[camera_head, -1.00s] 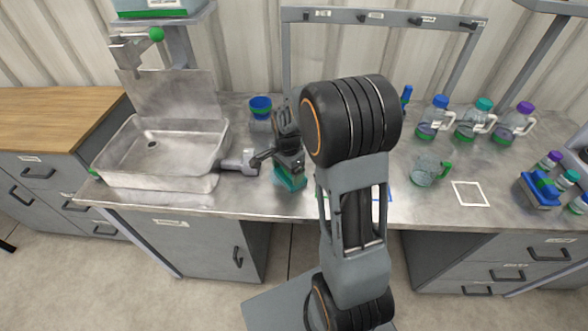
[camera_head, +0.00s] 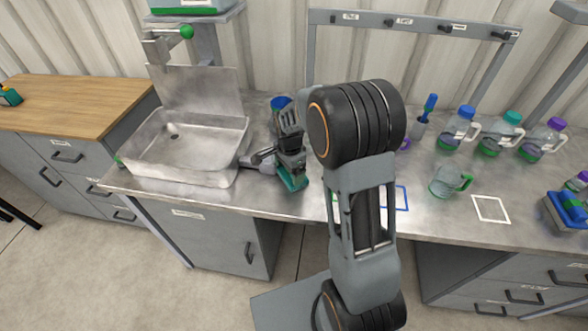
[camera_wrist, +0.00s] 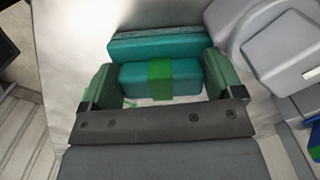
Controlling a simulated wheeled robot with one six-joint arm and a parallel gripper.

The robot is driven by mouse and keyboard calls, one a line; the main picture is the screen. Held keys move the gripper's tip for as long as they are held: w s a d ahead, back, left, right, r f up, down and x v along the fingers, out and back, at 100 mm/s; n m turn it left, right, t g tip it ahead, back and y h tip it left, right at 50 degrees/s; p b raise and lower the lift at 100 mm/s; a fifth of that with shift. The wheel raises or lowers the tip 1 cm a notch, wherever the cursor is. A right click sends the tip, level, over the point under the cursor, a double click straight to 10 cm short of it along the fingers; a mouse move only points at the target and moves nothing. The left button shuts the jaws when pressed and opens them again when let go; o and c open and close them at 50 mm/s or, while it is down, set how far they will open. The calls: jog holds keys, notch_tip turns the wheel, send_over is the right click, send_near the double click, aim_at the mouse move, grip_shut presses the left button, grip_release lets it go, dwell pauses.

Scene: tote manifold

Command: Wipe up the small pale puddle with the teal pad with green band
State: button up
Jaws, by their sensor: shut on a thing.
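The teal pad with its green band (camera_wrist: 160,80) is between the two green-sided fingers of my gripper (camera_wrist: 160,88) in the wrist view. The gripper is shut on the pad. In the head view my gripper (camera_head: 291,168) points down over the front of the metal bench, just right of the sink, and the pad's teal lower part (camera_head: 293,183) shows beneath it. The pad is at or close above the bench top; I cannot tell if it touches. I cannot make out the pale puddle in either view.
A clear mug (camera_head: 447,182) and several bottles (camera_head: 497,135) stand right on the bench (camera_head: 420,222).

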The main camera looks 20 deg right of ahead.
jog(key=shift+w+a+r, duration=0.35)
jog(key=shift+w+a, duration=0.3)
jog(key=shift+a, duration=0.1)
jog(key=shift+d, duration=0.1)
jog(key=shift+s+d, duration=0.1)
jog(key=shift+d, duration=0.05)
jog(key=shift+s+d+f, duration=0.1)
jog(key=shift+s+f, duration=0.3)
jog(key=shift+s, duration=0.05)
jog(key=shift+s+d+f, duration=0.1)
jog(key=shift+s+d, duration=0.3)
jog(key=shift+d, duration=0.45)
jog(key=shift+s+d, duration=0.35)
jog(key=shift+d, duration=0.45)
jog(key=shift+s+d, duration=0.5)
jog(key=shift+d, duration=0.4)
jog(key=shift+s+d, duration=0.5)
jog(key=shift+d, duration=0.35)
